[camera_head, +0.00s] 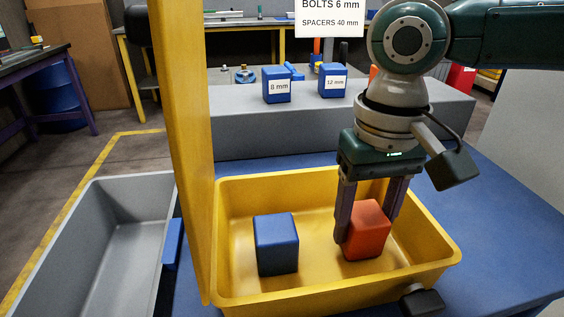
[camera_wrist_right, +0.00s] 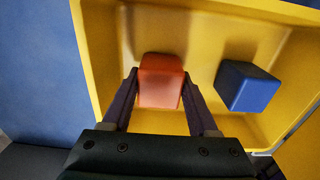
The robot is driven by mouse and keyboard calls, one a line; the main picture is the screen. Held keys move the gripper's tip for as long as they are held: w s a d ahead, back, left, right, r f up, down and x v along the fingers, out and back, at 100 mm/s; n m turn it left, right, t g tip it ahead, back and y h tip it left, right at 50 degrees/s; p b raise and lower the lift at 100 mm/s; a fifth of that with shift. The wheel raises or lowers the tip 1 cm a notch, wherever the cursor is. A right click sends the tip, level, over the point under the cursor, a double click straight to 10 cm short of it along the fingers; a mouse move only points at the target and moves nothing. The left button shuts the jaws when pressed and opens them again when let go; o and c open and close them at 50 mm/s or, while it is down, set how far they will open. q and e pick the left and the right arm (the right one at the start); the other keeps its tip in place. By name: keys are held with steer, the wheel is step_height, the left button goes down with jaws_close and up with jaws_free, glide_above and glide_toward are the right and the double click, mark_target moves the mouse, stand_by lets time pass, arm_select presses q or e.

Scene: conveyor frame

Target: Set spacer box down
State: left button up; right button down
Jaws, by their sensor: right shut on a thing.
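The orange-red box (camera_head: 368,231) is between the fingers of my right gripper (camera_head: 366,236), low inside the yellow bin (camera_head: 336,290), in its right part. The right wrist view shows the same box (camera_wrist_right: 161,80) with a finger of my right gripper (camera_wrist_right: 160,98) against each side. The gripper is shut on it. I cannot tell whether the box touches the bin floor. A blue box (camera_head: 276,244) stands in the left part of the bin, apart from the orange-red one. It also shows in the right wrist view (camera_wrist_right: 246,86). My left gripper is not in view.
A yellow post (camera_head: 183,150) rises at the bin's left side. A grey bin (camera_head: 100,235) lies further left. Behind, a grey ledge (camera_head: 250,136) carries blue boxes labelled 8 mm (camera_head: 277,86) and 12 mm (camera_head: 332,82). A sign (camera_head: 330,17) hangs above. Blue tabletop (camera_head: 510,225) is clear at right.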

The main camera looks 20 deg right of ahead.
mark_target(366, 214)
steer(key=shift+c, duration=0.8)
jaws_free()
steer(key=shift+f, duration=0.1)
step_height(366, 214, up, 12)
steer(key=p, duration=0.3)
